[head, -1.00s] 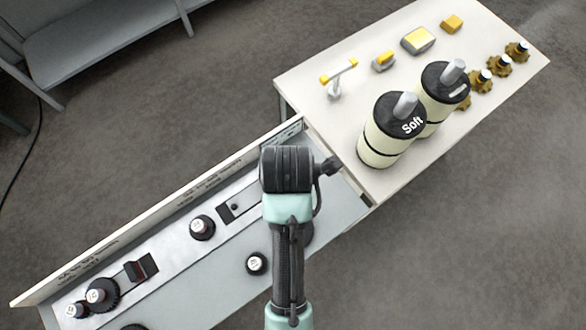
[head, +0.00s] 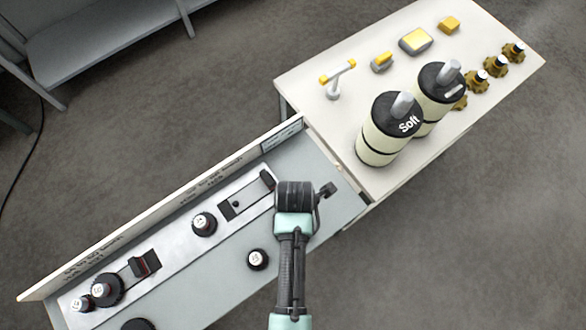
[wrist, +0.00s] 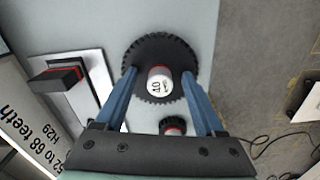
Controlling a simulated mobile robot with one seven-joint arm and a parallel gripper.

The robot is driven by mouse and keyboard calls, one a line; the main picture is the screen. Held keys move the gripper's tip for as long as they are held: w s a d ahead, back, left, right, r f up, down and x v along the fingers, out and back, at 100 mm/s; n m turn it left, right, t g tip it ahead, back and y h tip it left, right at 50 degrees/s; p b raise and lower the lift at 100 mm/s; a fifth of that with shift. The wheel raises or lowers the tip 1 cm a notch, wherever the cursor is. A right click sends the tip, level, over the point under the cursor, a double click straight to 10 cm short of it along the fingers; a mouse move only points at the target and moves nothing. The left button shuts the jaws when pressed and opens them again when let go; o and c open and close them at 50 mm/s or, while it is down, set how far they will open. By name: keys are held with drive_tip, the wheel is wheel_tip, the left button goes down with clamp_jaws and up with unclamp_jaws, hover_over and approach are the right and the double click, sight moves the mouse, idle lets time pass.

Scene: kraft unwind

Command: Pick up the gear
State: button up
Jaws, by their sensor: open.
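A large black toothed gear (wrist: 136,55) lies flat on the grey panel in the wrist view. In the head view my arm covers this gear and my fingers. A smaller black gear (wrist: 172,126) with a red-banded hub sits nearer my palm.
The panel (head: 225,272) carries other black gears, including one on the metal strip (head: 204,223) and a small one (head: 257,259). A low printed wall (head: 150,222) runs along its far side. A white table (head: 310,105) beyond holds cream cylinders (head: 388,140) and brass gears (head: 496,66).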

clamp_jaws()
idle(0.3)
idle(1.1)
